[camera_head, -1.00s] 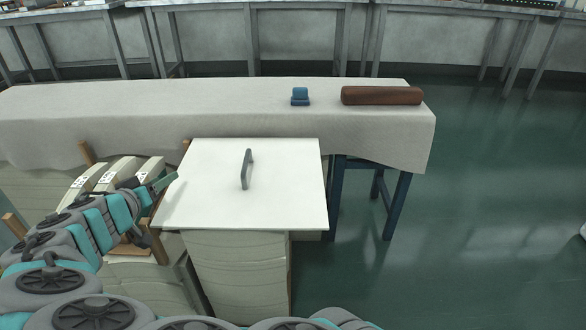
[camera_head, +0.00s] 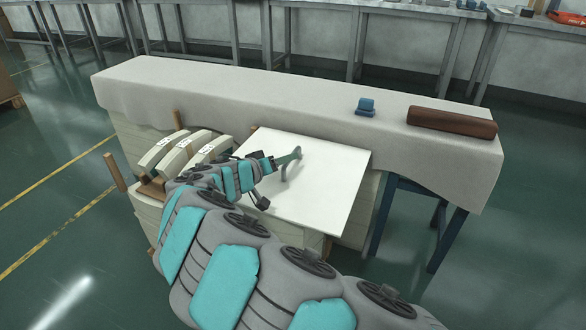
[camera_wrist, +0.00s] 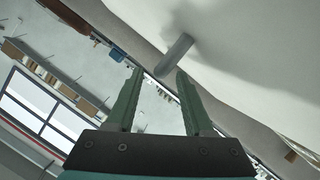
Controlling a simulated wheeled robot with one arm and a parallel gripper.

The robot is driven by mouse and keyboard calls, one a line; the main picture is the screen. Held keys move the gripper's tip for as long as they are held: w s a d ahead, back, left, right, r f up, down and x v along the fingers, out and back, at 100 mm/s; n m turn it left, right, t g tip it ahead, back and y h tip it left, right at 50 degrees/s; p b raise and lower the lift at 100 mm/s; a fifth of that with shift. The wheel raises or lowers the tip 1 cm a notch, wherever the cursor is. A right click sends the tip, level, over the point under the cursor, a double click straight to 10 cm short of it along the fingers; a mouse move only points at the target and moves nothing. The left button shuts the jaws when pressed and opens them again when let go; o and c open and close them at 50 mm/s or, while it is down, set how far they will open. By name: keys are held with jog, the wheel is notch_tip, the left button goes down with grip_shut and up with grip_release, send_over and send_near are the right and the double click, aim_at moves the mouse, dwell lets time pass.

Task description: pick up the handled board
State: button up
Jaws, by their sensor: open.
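The handled board (camera_head: 322,185) is a flat white square lying on the stacked pale stand in front of the cloth-covered table. Its grey upright handle (camera_head: 289,171) stands near the board's far left part. My gripper (camera_head: 297,153) reaches over the board from the left, with its green fingers beside the handle's top. In the wrist view my gripper (camera_wrist: 159,72) is open, its fingertips apart. The grey handle (camera_wrist: 178,50) runs down toward the gap between the tips, and the white board (camera_wrist: 255,55) fills the upper right. Contact with the handle cannot be told.
The table (camera_head: 240,85) behind is covered with a pale cloth. A blue block (camera_head: 366,106) and a brown roll (camera_head: 450,122) lie on it. Pale curved pieces (camera_head: 190,150) stand in a wooden-posted rack to the board's left. Floor is open at the left.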

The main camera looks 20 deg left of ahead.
aim_at(292, 162)
jog(key=x, duration=0.3)
jog(key=shift+d+f, duration=0.1)
jog(key=shift+f, duration=0.05)
grip_shut()
dwell(0.3)
dwell(1.0)
